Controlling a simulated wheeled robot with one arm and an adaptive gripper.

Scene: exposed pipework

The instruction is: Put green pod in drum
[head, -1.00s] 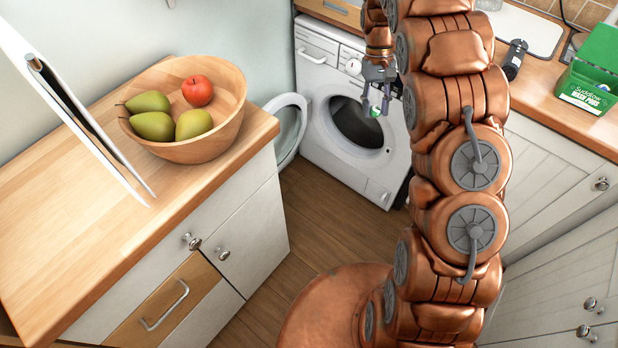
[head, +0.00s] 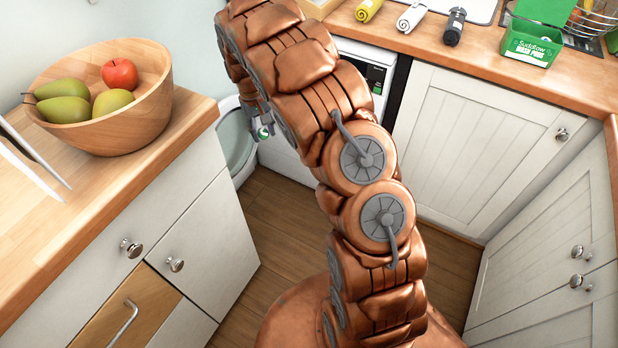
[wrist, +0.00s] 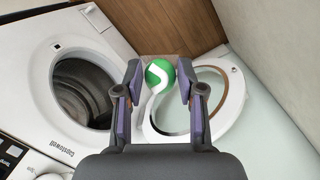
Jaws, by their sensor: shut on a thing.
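The green pod (wrist: 160,76), round with a white swirl, is between the two fingers of my gripper (wrist: 160,88) in the wrist view. My gripper is shut on it. In the head view the pod (head: 264,132) shows small at the end of my gripper (head: 258,128), partly hidden by my arm. The washing machine drum (wrist: 90,92) shows as a dark round opening to the left of the gripper in the wrist view. The open door (wrist: 222,122) is beyond and to the right of the pod. In the head view my arm hides the drum.
A counter with a wooden bowl (head: 150,118) of pears and a red apple stands at left. Wooden floor (head: 270,215) lies between the cabinets.

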